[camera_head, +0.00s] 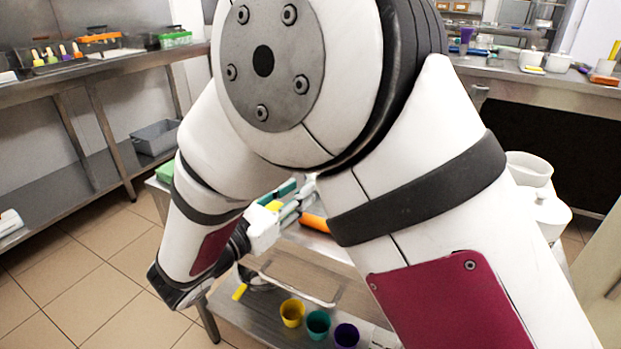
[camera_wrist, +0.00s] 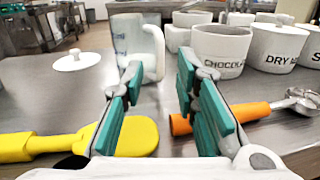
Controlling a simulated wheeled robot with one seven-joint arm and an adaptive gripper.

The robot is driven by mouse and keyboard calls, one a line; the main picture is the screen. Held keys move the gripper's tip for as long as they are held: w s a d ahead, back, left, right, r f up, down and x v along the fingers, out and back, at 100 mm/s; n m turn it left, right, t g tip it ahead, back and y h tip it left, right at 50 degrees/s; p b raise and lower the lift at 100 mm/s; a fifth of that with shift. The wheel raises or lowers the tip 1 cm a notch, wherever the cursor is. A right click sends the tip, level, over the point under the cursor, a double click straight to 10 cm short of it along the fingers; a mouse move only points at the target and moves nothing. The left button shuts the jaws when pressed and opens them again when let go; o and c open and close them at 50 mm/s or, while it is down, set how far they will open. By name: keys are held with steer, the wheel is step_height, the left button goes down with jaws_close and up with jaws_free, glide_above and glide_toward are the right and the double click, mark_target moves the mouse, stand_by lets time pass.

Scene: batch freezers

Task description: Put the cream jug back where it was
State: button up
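A pale grey-white jug (camera_wrist: 128,45) with faint bluish marks on its side stands upright on the metal table in the wrist view. It looks like the cream jug. Its handle (camera_wrist: 157,60) faces right, towards the gap between my fingers. My gripper (camera_wrist: 160,72) is open, its teal-padded fingers apart on either side of the handle's line of sight. The fingertips appear just short of the handle; I cannot tell whether any touch. In the head view my gripper (camera_head: 291,200) is low over the table, partly hidden by my arm, and I cannot make out the jug there.
A white tub marked CHOCOLATE (camera_wrist: 222,50) and other lidded white tubs stand right of the jug. A white lid (camera_wrist: 75,60) lies to its left. A yellow spatula (camera_wrist: 125,136) and an orange-handled scoop (camera_wrist: 235,112) lie nearer. Coloured cups (camera_head: 318,322) stand on the lower shelf.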

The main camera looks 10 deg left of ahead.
steer(key=shift+v, duration=2.25)
steer(key=d+r+m, duration=0.1)
steer(key=d, duration=0.1)
steer(key=d+r+m+g+h, duration=0.1)
steer(key=d, duration=0.1)
steer(key=d+r+g+h, duration=0.1)
steer(key=d, duration=0.1)
steer(key=shift+w+d+m, duration=0.2)
steer(key=shift+w+m, duration=0.2)
steer(key=s+d+r+m+g, duration=0.2)
steer(key=s+d+m+g, duration=0.15)
steer(key=d, duration=0.45)
steer(key=s+d+r+m+g+h, duration=0.1)
steer(key=s+d+r+m+g, duration=0.15)
steer(key=d+m+g, duration=0.4)
steer(key=s+d+r+m+g, duration=0.15)
steer(key=s+d, duration=0.25)
steer(key=d, duration=0.5)
steer(key=s+d+f+m+g+y, duration=0.2)
steer(key=s+d+m+g+y, duration=0.3)
steer(key=s+m, duration=0.6)
steer(key=s+a+f+m+t+y, duration=0.2)
steer(key=s+a+m+t+y, duration=0.1)
steer(key=s+y, duration=0.4)
steer(key=shift+s+a+f+m, duration=0.35)
steer(key=shift+s+a+m, duration=0.05)
steer(key=shift+s+m, duration=0.5)
